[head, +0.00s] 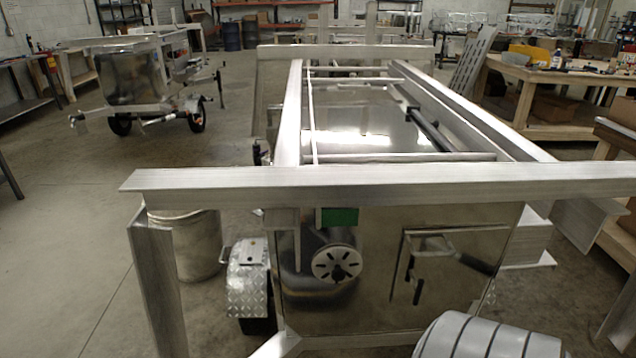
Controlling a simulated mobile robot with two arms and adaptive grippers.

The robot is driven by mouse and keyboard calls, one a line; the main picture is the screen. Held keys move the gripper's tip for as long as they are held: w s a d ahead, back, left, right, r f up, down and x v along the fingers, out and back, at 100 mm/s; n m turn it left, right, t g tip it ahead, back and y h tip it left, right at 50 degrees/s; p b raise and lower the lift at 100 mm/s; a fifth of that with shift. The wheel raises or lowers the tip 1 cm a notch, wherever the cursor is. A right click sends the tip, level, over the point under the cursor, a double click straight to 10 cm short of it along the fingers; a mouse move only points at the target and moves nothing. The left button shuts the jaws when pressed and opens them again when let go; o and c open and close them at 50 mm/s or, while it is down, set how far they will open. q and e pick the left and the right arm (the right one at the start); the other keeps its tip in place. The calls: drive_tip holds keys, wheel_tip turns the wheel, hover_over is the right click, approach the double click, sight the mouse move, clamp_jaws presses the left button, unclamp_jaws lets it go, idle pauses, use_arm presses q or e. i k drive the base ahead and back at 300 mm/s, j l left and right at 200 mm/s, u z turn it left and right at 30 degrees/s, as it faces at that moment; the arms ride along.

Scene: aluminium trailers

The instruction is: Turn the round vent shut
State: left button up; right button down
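The round vent (322,264) is a pale disc with dark radial slots and a dark knob at its centre. It sits on the shiny front panel (377,287) of the near trailer, left of the panel's middle. The slots look dark, so they appear at least partly open, but they are small in this view. Neither of my grippers is in view, so nothing of mine is seen touching the vent.
A wide aluminium beam (400,182) crosses above the vent. A green block (339,217) hangs just under it. A hatch with a handle (450,262) is to the right. A fender (247,285) and metal drum (192,243) stand left. A grey banded rounded object (487,338) is at bottom right.

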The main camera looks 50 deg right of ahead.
sight(337, 264)
drive_tip(key=k+l+z, duration=0.2)
drive_tip(key=k, duration=0.15)
drive_tip(key=k+l+z, duration=0.15)
drive_tip(key=z, duration=1.3)
